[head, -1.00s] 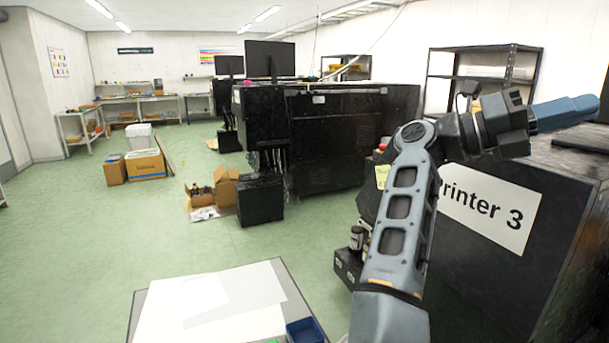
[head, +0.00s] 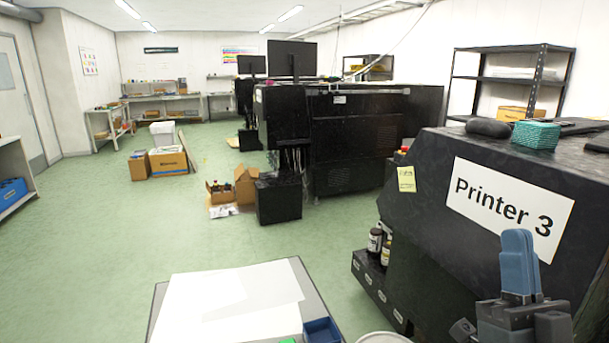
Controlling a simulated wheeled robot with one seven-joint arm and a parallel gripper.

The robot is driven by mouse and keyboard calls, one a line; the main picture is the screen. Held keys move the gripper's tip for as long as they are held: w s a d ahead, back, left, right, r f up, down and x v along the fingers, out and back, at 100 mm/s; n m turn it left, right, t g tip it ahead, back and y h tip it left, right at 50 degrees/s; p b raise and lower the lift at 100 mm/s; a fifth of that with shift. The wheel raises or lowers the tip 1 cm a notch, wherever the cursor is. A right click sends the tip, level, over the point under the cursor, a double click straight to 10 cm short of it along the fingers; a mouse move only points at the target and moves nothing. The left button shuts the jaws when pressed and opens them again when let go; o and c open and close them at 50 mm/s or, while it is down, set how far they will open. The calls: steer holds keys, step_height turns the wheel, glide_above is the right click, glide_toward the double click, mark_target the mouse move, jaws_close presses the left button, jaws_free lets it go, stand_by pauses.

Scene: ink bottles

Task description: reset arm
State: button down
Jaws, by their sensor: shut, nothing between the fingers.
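My gripper (head: 517,240) is at the lower right in the head view, in front of the black Printer 3 cabinet (head: 425,210). Its blue fingers point up and are together, with nothing between them. The dark gripper body shows below them, and the rest of my arm is out of the frame. Two dark bottles with pale labels, one (head: 375,241) beside the other (head: 386,254), stand on a low black ledge (head: 369,281) to the left of the gripper, apart from it.
A table (head: 312,290) with white sheets (head: 230,300) and a blue tray (head: 322,330) is at the bottom. A pale round rim (head: 383,338) shows beside it. A teal block (head: 535,135) lies on Printer 3. Cardboard boxes (head: 168,161) stand on the open green floor.

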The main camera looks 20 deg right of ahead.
steer(key=s+a+f+n+g+y, duration=0.3)
steer(key=s+a+f+g+y, duration=0.2)
steer(key=s+f, duration=0.4)
steer(key=s+a+f+n+g+y, duration=0.3)
steer(key=s+a+f+g+y, duration=0.3)
steer(key=s+a+f, duration=0.4)
steer(key=s+g, duration=0.1)
steer(key=s, duration=0.2)
steer(key=shift+s+a+n+g, duration=0.25)
steer(key=shift+s+n+g, duration=0.05)
steer(key=shift+n+g, duration=0.1)
steer(key=shift+d, duration=0.1)
